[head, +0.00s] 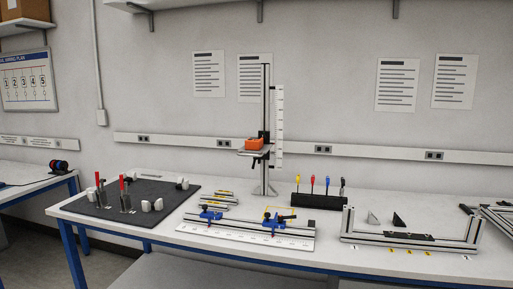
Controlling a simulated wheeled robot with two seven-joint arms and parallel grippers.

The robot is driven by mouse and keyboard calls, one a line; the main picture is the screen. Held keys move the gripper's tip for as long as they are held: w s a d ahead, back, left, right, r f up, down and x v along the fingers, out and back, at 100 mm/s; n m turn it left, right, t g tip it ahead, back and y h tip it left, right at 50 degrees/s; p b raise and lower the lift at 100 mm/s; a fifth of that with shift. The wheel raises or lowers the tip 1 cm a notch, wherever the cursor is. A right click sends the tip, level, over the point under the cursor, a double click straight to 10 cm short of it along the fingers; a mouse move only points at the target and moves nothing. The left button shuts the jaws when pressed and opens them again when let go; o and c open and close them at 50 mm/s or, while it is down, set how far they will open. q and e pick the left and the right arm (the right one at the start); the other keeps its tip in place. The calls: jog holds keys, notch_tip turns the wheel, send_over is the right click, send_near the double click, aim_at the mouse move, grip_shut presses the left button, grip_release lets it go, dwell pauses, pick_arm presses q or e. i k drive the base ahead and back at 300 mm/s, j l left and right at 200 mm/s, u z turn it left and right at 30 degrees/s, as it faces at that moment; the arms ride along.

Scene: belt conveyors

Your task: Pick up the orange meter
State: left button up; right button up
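A small orange block-shaped device (254,143), which looks like the orange meter, sits on a small platform (254,153) of an upright metal stand (266,100). The stand rises from the back middle of the white workbench (345,260), and a white vertical scale (278,125) runs along its right side. The meter is well above the bench top. Neither of my grippers shows in the head view.
A black mat (135,218) with red-handled clamps lies at left. A ruled rail (245,236) with blue clamps lies in front of the stand. A black holder (318,201) with coloured tools and a metal frame (410,240) stand right. Another table (25,180) is far left.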

aim_at(252, 143)
jog(key=i+j+z, duration=0.1)
jog(key=i+j, duration=0.5)
jog(key=j, duration=0.15)
jog(key=i+j+z, duration=0.15)
jog(key=i+j, duration=0.15)
jog(key=j, duration=0.1)
